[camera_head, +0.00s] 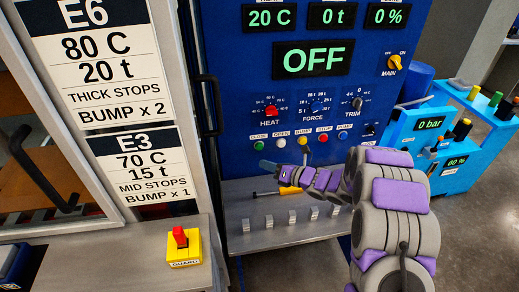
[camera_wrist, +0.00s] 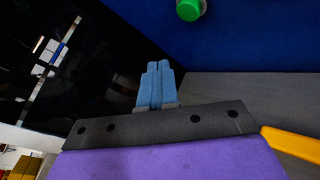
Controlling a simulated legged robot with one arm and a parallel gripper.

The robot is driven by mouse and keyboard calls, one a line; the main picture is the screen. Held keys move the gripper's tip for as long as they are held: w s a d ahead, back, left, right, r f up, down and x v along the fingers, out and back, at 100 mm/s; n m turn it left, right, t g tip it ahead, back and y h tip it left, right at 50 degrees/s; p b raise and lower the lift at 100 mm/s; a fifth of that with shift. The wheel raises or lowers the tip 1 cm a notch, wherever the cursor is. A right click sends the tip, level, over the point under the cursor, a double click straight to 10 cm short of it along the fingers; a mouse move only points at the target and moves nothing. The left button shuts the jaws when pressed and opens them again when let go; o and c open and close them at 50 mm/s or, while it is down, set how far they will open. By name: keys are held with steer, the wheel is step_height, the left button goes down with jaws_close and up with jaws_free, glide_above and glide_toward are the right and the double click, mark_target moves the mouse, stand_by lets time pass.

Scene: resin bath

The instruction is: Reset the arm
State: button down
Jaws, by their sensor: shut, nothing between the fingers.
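My gripper (camera_head: 266,166) is in front of the lower left of the blue control panel (camera_head: 232,50), above a grey shelf (camera_head: 245,240). Its two light-blue fingers (camera_wrist: 155,75) lie together in the wrist view, with nothing between them. My grey and purple arm reaches in from the lower right in the head view. A green button (camera_head: 259,137) sits on the panel just above the fingers; a green button (camera_wrist: 189,9) also shows at the top of the wrist view, apart from the fingers.
A yellow-handled tool (camera_head: 289,191) lies on the shelf behind several small grey blocks. A yellow guard box with a red top (camera_head: 181,246) stands at left. Displays read 20 C, 0 t, 0 % and OFF (camera_head: 312,58). Blue units (camera_head: 415,125) stand at right.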

stand_by(0.4)
steer(key=w+d+r+m+t+h, duration=0.1)
steer(key=d+r+m+t+h, duration=0.1)
steer(key=d+r+m+h, duration=0.4)
steer(key=w+d+r+m+t+h, duration=0.1)
steer(key=d+m+h, duration=0.4)
steer(key=d+m, duration=0.3)
steer(key=s+d+r+m+g+h, duration=0.1)
steer(key=s+d+r+m+h, duration=0.1)
steer(key=s+d+m, duration=0.3)
steer(key=s+d+r+m+g+h, duration=0.2)
steer(key=s+d+m+h, duration=0.15)
steer(key=s+m, duration=0.2)
steer(key=s+a+m+g+y, duration=0.1)
steer(key=s+m+g, duration=0.4)
steer(key=s, duration=1.5)
steer(key=s+a+m+g+y, duration=0.1)
steer(key=s+a+m+g, duration=0.3)
steer(key=s+m, duration=0.7)
steer(key=s, duration=0.8)
steer(key=shift+s+r+g, duration=0.2)
steer(key=shift+s+g, duration=0.15)
steer(key=shift+g, duration=0.05)
